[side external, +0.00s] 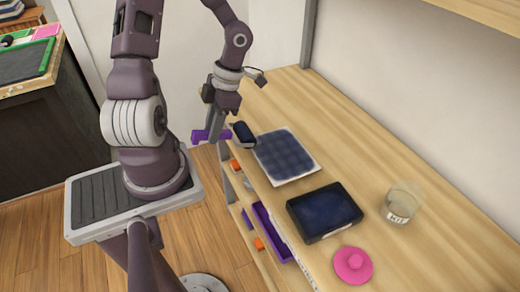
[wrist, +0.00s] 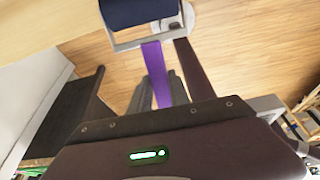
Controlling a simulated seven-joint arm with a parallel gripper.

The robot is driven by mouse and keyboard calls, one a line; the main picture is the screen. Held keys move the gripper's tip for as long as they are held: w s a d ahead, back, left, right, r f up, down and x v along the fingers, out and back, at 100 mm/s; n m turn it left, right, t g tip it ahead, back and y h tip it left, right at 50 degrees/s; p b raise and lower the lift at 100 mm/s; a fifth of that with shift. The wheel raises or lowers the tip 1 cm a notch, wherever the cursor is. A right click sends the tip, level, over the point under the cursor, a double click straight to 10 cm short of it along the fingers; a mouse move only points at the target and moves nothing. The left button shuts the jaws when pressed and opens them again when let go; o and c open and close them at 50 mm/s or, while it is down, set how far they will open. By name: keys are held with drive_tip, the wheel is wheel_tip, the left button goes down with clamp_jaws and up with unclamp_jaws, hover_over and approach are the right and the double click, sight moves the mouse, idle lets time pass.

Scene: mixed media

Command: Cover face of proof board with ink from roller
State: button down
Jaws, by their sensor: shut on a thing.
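My gripper (side external: 214,128) is shut on the purple handle of the roller (side external: 244,134) and holds it near the left edge of the wooden worktop. The roller's dark blue cylinder is by the near left corner of the proof board (side external: 311,171); I cannot tell whether they touch. The board lies flat, with a slightly mottled dark blue area over most of its face and a pale margin around it. In the wrist view, the roller (wrist: 140,12) is at the top, its purple handle between my gripper's fingers (wrist: 162,88).
A black tray (side external: 294,222) with dark blue ink lies right of the board. A pink knobbed lid (side external: 353,266) and a labelled glass jar (side external: 402,203) stand farther right. A shelf with a purple bin (side external: 268,232) is below the worktop edge. The worktop behind the board is clear.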

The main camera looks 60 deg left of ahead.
drive_tip(key=shift+f, duration=0.7)
drive_tip(key=shift+f, duration=0.35)
drive_tip(key=w, duration=0.6)
drive_tip(key=shift+d, duration=0.1)
drive_tip(key=shift+s, duration=3.1)
